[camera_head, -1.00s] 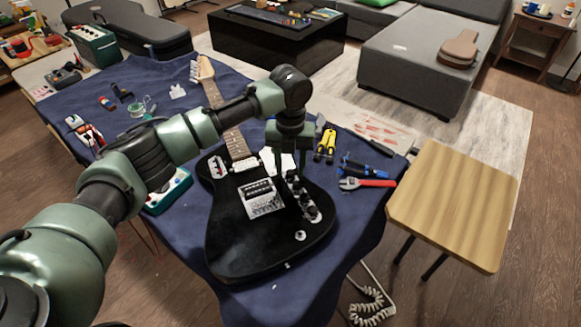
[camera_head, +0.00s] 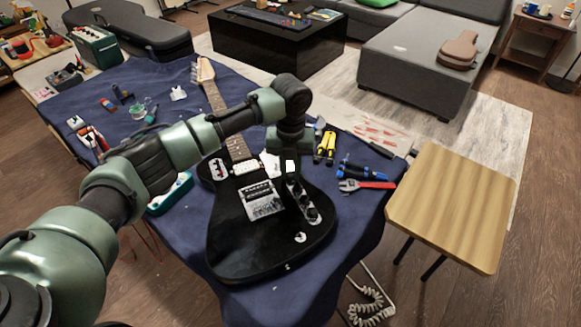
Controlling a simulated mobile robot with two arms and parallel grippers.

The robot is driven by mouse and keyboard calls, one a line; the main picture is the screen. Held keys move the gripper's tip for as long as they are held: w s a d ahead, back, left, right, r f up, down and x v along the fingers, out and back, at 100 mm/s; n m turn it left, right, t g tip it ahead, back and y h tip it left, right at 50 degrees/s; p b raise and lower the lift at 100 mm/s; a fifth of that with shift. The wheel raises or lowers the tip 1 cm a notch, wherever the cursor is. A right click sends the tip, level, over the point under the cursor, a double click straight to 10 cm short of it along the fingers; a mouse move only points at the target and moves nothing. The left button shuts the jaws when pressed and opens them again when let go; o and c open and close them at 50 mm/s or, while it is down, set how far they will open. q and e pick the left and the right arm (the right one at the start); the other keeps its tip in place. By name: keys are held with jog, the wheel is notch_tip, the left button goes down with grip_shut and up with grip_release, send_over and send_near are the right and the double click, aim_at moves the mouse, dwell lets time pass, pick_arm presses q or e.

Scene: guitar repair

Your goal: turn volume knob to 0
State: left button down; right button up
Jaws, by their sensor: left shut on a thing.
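The black electric guitar (camera_head: 238,235) lies face up on the blue cloth, its neck pointing to the back. Its control plate, with dark knobs (camera_head: 312,214), runs along the right side of the body. My left gripper (camera_head: 291,182) reaches down from above onto the upper part of this plate and is shut on a control knob. The gripper hides that knob, and I cannot read any volume mark. My right gripper is out of view.
Yellow-handled pliers (camera_head: 325,148), blue pliers (camera_head: 365,172) and a red-handled wrench (camera_head: 370,184) lie right of the guitar. A teal box (camera_head: 170,195) stands left of it, partly behind my arm. A wooden stool (camera_head: 455,212) stands at the right.

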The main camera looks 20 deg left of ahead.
pick_arm(q)
jog(key=n+p, duration=0.5)
jog(key=p, duration=0.2)
jog(key=shift+r+n, duration=0.3)
jog(key=shift+n, duration=0.1)
jog(key=n+p, duration=0.4)
jog(key=n, duration=0.1)
jog(key=n+p, duration=0.2)
jog(key=n, duration=0.2)
jog(key=shift+p, duration=0.3)
jog(key=n+p, duration=0.2)
jog(key=n, duration=0.1)
jog(key=shift+f+n, duration=0.1)
jog(key=shift+n, duration=0.2)
jog(key=n+p, duration=0.1)
jog(key=n, duration=0.2)
jog(key=shift+n+p, duration=0.3)
jog(key=shift+a+f+n+p, duration=0.1)
jog(key=shift+n+p, duration=0.55)
jog(key=shift+n, duration=0.95)
jog(key=c, duration=1.3)
grip_release()
jog(key=shift+s, duration=0.1)
